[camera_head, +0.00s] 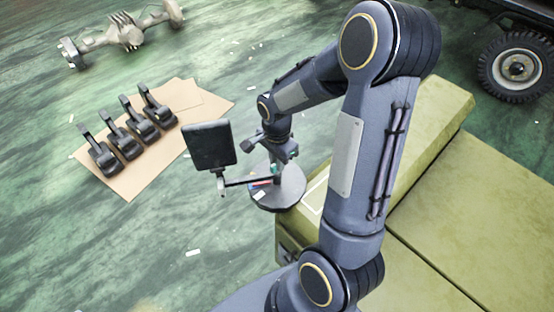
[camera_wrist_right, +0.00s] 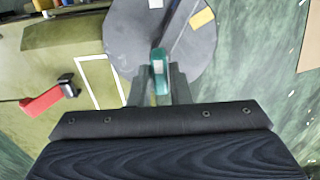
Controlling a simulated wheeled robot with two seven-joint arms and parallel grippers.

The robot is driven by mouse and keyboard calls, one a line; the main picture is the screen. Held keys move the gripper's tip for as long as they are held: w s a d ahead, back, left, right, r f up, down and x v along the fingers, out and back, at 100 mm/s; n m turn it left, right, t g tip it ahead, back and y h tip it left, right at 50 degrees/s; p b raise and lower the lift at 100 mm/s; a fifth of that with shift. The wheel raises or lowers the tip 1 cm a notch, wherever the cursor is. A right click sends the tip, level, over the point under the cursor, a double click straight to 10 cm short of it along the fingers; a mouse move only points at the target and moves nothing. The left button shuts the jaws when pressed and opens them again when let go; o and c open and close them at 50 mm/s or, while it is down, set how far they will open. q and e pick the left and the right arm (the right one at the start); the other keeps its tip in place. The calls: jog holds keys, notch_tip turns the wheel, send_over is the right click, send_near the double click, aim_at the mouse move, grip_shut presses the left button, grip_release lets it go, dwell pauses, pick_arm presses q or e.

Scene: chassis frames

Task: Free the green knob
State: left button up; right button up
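The green knob (camera_wrist_right: 158,72) sits between the two fingertips of my right gripper (camera_wrist_right: 160,82) in the right wrist view, and both fingers appear to press against it. In the head view my right gripper (camera_head: 281,152) points down over a round grey disc (camera_head: 291,190), and the knob is mostly hidden there. The disc also shows behind the knob in the wrist view (camera_wrist_right: 122,38). A dark rod crosses above the disc, with a black flat panel (camera_head: 209,146) at its outer end. My left gripper is not in view.
Several black pedals (camera_head: 129,117) lie on brown cardboard sheets (camera_head: 135,184) at the left. An axle (camera_head: 118,36) lies at the far left. An olive-green body (camera_head: 470,200) fills the right, with a wheel (camera_head: 515,67) behind. The wrist view shows a red part (camera_wrist_right: 42,102).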

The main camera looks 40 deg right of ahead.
grip_shut()
jog(key=shift+n, duration=0.3)
jog(key=n+b, duration=0.1)
jog(key=n, duration=0.2)
jog(key=n+b, duration=0.1)
jog(key=n, duration=0.4)
jog(key=n+b, duration=0.1)
jog(key=n, duration=0.8)
jog(key=shift+n, duration=0.3)
